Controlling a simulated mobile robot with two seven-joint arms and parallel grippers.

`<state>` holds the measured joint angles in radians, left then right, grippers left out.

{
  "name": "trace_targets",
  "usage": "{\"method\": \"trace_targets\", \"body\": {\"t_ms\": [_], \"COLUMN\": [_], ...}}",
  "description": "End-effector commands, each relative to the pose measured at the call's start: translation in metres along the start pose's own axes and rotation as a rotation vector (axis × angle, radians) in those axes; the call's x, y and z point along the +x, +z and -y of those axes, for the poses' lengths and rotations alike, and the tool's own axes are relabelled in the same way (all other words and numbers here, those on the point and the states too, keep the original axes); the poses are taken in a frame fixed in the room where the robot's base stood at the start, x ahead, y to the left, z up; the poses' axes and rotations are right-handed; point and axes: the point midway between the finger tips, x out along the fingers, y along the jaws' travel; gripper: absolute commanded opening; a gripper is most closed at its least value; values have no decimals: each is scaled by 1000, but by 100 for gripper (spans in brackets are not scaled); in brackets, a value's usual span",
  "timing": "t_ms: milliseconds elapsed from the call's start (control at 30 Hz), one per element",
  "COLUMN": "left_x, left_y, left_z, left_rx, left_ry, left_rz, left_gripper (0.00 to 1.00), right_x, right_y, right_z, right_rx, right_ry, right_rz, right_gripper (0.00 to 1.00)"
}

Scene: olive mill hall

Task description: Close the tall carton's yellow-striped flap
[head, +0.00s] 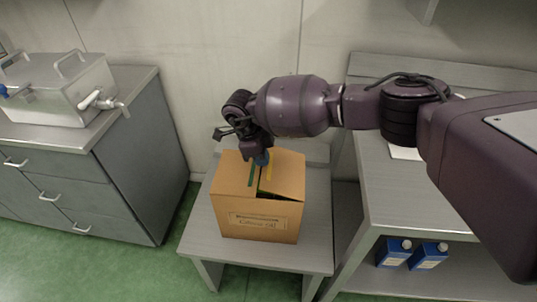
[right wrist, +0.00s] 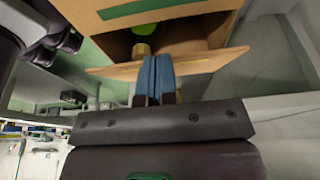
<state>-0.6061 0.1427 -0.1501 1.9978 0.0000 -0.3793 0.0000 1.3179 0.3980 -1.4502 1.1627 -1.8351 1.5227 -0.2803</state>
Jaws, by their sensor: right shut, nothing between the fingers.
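The brown tall carton (head: 255,222) stands on a small grey table. Its green-striped flap (head: 233,175) lies about flat over the left part of the top. The yellow-striped flap (head: 287,176) on the right is partly lowered, with a dark gap under its front edge. My right gripper (head: 262,158) is shut and empty at the back of the top, close to the yellow stripe. In the right wrist view its blue fingers (right wrist: 155,78) overlap a flap seen edge-on (right wrist: 205,62); contact is unclear. A green item (right wrist: 145,30) shows inside. My left gripper is not in view.
The small table (head: 200,232) has bare top around the carton. A grey cabinet with a steel tank (head: 62,88) stands left. A shelf bench (head: 385,212) stands close on the right, with two blue cartons (head: 393,252) on its lower shelf. The wall is just behind.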

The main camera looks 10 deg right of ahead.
Motion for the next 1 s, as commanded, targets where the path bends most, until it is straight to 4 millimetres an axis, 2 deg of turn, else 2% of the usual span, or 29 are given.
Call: {"method": "trace_targets", "body": {"t_ms": [33, 300, 1000], "left_x": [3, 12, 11], "left_y": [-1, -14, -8], "left_z": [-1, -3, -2], "left_rx": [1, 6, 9], "left_ry": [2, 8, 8], "left_rz": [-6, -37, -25], "left_gripper": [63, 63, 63], "right_x": [7, 18, 20], "right_y": [5, 15, 18], "right_z": [0, 0, 0], "right_rx": [-2, -2, -1], "right_ry": [2, 0, -2], "right_rz": [0, 2, 4], "right_gripper": [0, 0, 0]}}
